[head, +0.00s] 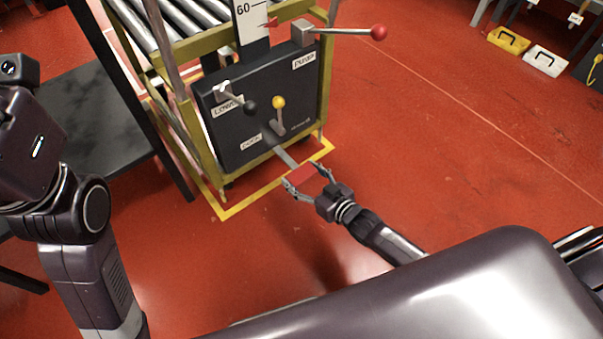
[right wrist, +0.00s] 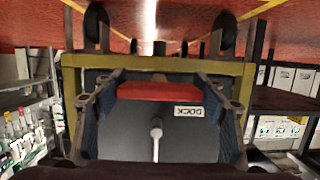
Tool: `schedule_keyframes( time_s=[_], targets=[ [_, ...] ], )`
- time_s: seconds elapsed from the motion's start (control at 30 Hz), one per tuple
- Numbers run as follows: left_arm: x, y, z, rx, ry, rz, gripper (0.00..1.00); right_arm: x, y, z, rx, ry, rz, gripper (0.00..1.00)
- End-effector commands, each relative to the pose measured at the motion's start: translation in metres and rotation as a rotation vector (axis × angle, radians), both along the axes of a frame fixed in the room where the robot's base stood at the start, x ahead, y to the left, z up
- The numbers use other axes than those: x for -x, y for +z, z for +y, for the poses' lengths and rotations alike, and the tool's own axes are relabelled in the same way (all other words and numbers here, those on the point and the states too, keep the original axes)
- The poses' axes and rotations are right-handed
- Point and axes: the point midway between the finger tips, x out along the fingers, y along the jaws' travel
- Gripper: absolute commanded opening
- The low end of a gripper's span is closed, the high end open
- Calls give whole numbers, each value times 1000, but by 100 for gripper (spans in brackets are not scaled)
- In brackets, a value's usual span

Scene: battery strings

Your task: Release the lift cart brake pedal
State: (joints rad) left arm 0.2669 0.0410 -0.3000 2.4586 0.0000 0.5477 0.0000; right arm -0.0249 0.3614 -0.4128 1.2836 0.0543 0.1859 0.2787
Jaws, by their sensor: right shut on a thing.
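The lift cart (head: 323,70) has a dark control panel (head: 228,132) in a yellow frame. The brake pedal (head: 304,174) is a red pad on a grey metal bar that sticks out low from the panel. My right gripper (head: 305,182) is shut on the pedal, with one finger at each side of the pad. In the right wrist view the red pedal (right wrist: 158,91) lies between the two fingers, and the panel with its DOCK label shows upside down behind it. My left arm shows at the left of the head view, but its gripper is not visible.
A yellow-knobbed lever (head: 279,103), a black-knobbed lever (head: 250,104) and a red-knobbed pump handle (head: 377,32) stick out above the pedal. Yellow tape (head: 240,206) marks the floor around the cart. A dark table (head: 95,125) stands left.

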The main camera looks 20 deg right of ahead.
Motion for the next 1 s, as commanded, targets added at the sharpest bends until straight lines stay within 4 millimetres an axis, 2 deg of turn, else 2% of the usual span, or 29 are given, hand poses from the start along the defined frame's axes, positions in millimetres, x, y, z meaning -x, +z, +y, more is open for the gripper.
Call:
schedule_keyframes(
  time_s=[0.03,0.53,0.57,0.6,0.7,1.0],
  targets=[
    [-1,1,0,0,-1,4,0,-1,8,1,-6,3,-13,21],
    [-3,-1,0,0,-1,13,0,-2,10,1,-10,2,-16,21],
    [-3,-1,0,0,-1,13,0,-2,10,1,-10,2,-17,68],
    [-4,-1,0,0,-1,15,0,-2,10,1,-10,2,-16,72],
    [-3,-1,0,0,-1,13,0,-2,8,1,-7,1,-12,83],
    [-1,0,1,0,0,6,0,0,6,0,-4,2,-8,83]
  ],
)
